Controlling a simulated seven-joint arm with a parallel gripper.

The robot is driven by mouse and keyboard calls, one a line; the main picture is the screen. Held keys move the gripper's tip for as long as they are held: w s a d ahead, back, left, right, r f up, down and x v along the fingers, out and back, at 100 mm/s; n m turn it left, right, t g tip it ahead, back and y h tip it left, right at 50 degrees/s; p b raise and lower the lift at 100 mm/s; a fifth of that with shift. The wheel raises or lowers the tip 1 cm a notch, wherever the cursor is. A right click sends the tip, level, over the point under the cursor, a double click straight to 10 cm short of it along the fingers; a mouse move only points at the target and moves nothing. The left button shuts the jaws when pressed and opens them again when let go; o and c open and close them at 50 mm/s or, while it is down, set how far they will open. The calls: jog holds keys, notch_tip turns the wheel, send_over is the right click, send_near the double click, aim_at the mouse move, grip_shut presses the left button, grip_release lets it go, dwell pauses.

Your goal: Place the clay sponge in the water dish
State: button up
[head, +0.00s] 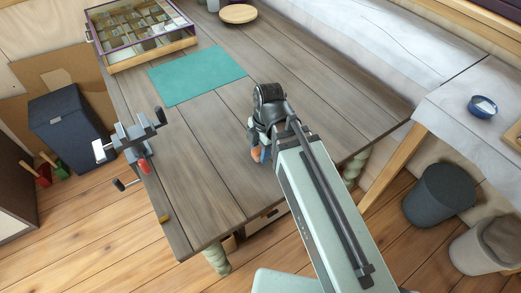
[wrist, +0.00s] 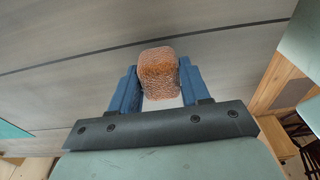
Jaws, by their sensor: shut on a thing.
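The clay sponge (wrist: 158,73) is a rough, orange-brown block between the blue fingers of my gripper (wrist: 157,88) in the wrist view. The fingers are shut on its sides. In the head view my gripper (head: 259,150) is over the grey plank table, and a bit of the orange sponge (head: 256,155) shows below it. I cannot tell how high the sponge is above the planks. A small blue bowl (head: 473,106), likely the water dish, stands on the white-covered surface at the right, well apart from my gripper.
The plank table (head: 200,140) has a teal mat (head: 197,76), a glass-topped case (head: 140,28) and a round wooden board (head: 238,14). A vise (head: 132,140) is on its left edge. A gap separates the table from the white-covered surface (head: 450,95). Two bins (head: 438,195) stand below at right.

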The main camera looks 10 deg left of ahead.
jog(key=shift+f, duration=0.3)
jog(key=shift+f, duration=0.15)
jog(key=o, duration=1)
jog(key=r, duration=0.7)
jog(key=w+d+r, duration=0.1)
jog(key=r, duration=0.3)
jog(key=shift+r, duration=0.35)
jog(key=shift+o, duration=1.1)
jog(key=shift+r, duration=0.3)
